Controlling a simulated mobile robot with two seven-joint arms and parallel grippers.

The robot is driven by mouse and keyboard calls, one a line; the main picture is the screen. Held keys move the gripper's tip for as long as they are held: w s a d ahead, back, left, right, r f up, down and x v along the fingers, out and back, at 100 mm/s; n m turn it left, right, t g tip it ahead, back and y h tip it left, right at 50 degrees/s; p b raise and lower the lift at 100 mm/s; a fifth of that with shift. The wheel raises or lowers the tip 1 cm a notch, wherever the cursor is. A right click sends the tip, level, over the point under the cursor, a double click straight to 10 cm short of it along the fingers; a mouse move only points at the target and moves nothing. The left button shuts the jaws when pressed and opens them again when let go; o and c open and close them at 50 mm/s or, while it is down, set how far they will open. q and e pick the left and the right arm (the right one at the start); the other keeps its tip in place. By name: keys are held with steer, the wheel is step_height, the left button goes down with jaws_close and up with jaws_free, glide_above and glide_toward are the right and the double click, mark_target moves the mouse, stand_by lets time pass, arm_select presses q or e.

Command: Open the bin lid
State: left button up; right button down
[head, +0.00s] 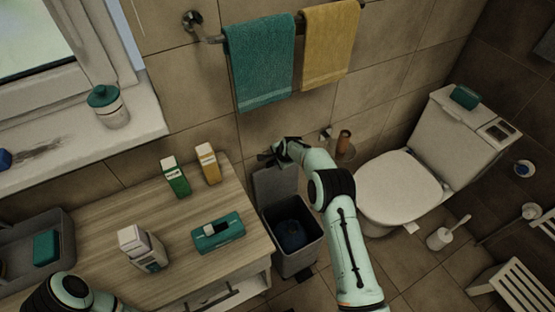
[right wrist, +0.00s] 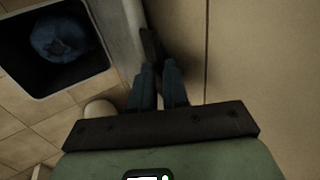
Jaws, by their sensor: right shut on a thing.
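The grey bin (head: 296,255) stands on the floor between the wooden cabinet and the toilet. Its lid (head: 274,186) is raised upright at the back, near the tiled wall, and the bin's mouth is open. My right gripper (head: 268,157) is at the top edge of the lid and shut on it. In the right wrist view the fingers (right wrist: 158,88) are close together by the lid (right wrist: 118,30), and the open bin (right wrist: 98,66) is at the upper left. My left gripper is out of view; only part of my left arm shows at the bottom left.
The wooden cabinet (head: 110,215) with boxes and a teal case (head: 218,233) stands left of the bin. The toilet (head: 398,188) is to the right. Towels (head: 260,60) hang above. A dark blue thing (head: 291,235) lies inside the bin.

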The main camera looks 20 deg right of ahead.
steer(key=c, duration=1.3)
jaws_free()
steer(key=shift+o, duration=0.2)
steer(key=b+v, duration=0.1)
steer(key=v, duration=1.2)
steer(key=shift+r+b, duration=0.15)
steer(key=shift+b, duration=0.15)
steer(key=shift+s, duration=0.1)
steer(key=s+a+f+n+g+y, duration=0.1)
steer(key=s+a+f+n+g, duration=0.2)
steer(key=s+f, duration=0.75)
steer(key=s+a+f+n+g, duration=0.1)
steer(key=s+a+f+n, duration=0.25)
steer(key=s+f, duration=0.65)
steer(key=s+a+f+n+g, duration=0.1)
steer(key=s+a+n, duration=0.1)
steer(key=s, duration=0.5)
steer(key=s+a+f+n+g+y, duration=0.1)
steer(key=s+a+n, duration=0.1)
steer(key=s+a, duration=0.2)
steer(key=s+a+f+n+y+p, duration=0.1)
steer(key=s+a, duration=0.3)
steer(key=s, duration=0.7)
steer(key=shift+f+n+g, duration=0.4)
steer(key=shift+n, duration=0.35)
